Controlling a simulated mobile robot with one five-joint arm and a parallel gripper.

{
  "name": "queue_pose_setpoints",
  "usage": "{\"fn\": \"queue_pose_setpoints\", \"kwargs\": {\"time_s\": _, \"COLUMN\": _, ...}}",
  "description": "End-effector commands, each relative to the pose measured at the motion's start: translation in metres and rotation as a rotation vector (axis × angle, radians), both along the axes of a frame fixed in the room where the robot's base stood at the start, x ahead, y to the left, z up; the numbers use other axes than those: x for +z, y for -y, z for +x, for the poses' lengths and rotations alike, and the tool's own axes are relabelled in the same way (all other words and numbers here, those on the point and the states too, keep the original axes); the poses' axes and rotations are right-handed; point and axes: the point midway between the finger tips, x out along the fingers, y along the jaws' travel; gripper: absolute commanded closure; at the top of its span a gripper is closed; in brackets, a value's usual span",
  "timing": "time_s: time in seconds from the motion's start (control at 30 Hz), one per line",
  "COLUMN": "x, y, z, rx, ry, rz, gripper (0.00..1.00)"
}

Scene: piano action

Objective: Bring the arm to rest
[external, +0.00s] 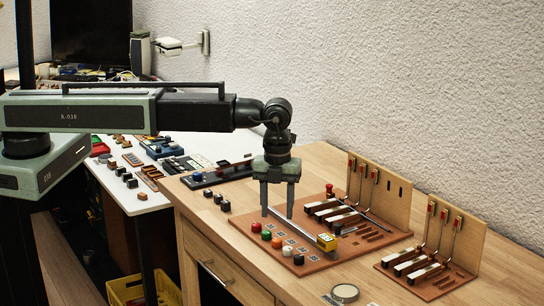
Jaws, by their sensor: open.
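My gripper (277,207) points straight down from the end of my outstretched arm (170,112). Its two fingers are apart. The fingertips are above or at the brown panel (243,224) with coloured buttons on the wooden bench. A pale rod with a yellow block (326,241) lies on the panel near the fingertips. I cannot tell whether the fingers touch the rod or the panel. No object shows clearly held between them.
Two piano action models stand on the right, one with an upright wooden board (393,198), the other at front right (458,234). Small black blocks (220,200) lie left of the panel. A white table (150,193) with parts stands further left. A yellow crate (125,291) is below.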

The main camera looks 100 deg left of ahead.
Motion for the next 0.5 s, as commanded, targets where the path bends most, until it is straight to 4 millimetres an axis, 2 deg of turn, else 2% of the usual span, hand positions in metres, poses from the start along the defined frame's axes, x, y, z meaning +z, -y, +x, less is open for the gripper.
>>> {"fn": "queue_pose_setpoints", "kwargs": {"time_s": 0.33, "x": -0.001, "y": 0.003, "z": 0.000, "rx": -0.005, "ry": 0.000, "rz": 0.000, "gripper": 0.55}}
{"fn": "queue_pose_setpoints", "kwargs": {"time_s": 0.4, "x": -0.002, "y": 0.016, "z": 0.000, "rx": -0.024, "ry": 0.000, "rz": 0.000, "gripper": 0.55}}
{"fn": "queue_pose_setpoints", "kwargs": {"time_s": 0.5, "x": -0.003, "y": 0.042, "z": -0.028, "rx": -0.051, "ry": 0.000, "rz": 0.000, "gripper": 0.55}}
